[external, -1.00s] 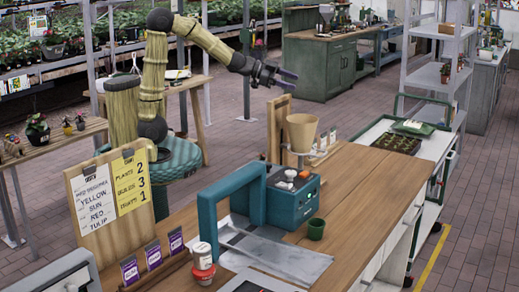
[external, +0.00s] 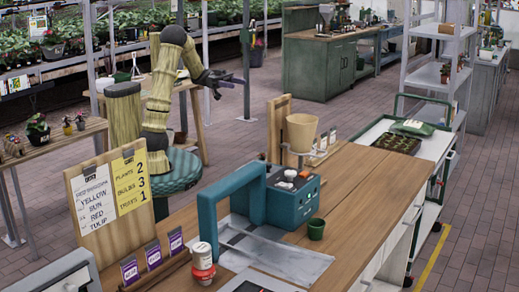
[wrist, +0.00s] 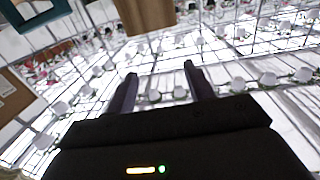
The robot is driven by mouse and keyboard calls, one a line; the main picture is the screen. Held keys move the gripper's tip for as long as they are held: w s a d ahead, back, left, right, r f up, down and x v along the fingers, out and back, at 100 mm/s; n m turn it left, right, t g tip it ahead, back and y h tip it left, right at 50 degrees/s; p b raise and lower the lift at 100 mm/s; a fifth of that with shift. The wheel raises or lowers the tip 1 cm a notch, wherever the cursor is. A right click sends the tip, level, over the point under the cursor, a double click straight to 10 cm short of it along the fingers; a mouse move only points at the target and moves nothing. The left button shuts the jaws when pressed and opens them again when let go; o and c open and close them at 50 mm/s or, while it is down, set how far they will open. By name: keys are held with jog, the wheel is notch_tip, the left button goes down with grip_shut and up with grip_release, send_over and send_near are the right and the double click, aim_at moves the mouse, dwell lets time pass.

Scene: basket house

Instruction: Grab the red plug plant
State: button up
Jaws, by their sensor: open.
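My gripper (external: 238,79) is raised in the air above the floor behind the long workbench, pointing right. Its two dark fingers (wrist: 159,72) are apart with nothing between them in the wrist view. I cannot single out the red plug plant for certain. Two tiny potted plants (external: 67,125) (external: 80,120) stand on the wooden table at the left, with reddish spots too small to read. A larger leafy potted plant (external: 37,129) stands left of them. All of these are far to the left of my gripper.
The wooden workbench (external: 372,215) holds a teal machine (external: 294,196), a green pot (external: 316,229), a beige funnel (external: 301,131) and an order board (external: 97,215). A dark tray (external: 397,143) sits on the cart at right. Plant racks line the back left. Brick floor is open behind the bench.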

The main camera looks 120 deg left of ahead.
send_near(261, 158)
jog(key=s+a, duration=0.2)
jog(key=s, duration=0.4)
jog(key=shift+w+d+f, duration=0.25)
jog(key=shift+f, duration=0.15)
jog(key=w+p, duration=0.1)
jog(key=w, duration=0.2)
jog(key=w+p, duration=0.1)
jog(key=w, duration=0.3)
jog(key=w+d+p, duration=0.1)
jog(key=w, duration=0.3)
jog(key=shift+d+r, duration=0.1)
jog(key=shift+w, duration=0.55)
jog(key=shift+w+d+f+p, duration=0.15)
jog(key=shift+w+p, duration=0.15)
jog(key=shift+w, duration=0.6)
jog(key=shift+w+d+f+p, duration=0.1)
jog(key=shift+w+p, duration=0.25)
jog(key=shift+w, duration=0.5)
jog(key=shift+w+d+f+p, duration=0.15)
jog(key=shift+w+p, duration=0.15)
jog(key=shift+w, duration=0.6)
jog(key=shift+r, duration=0.1)
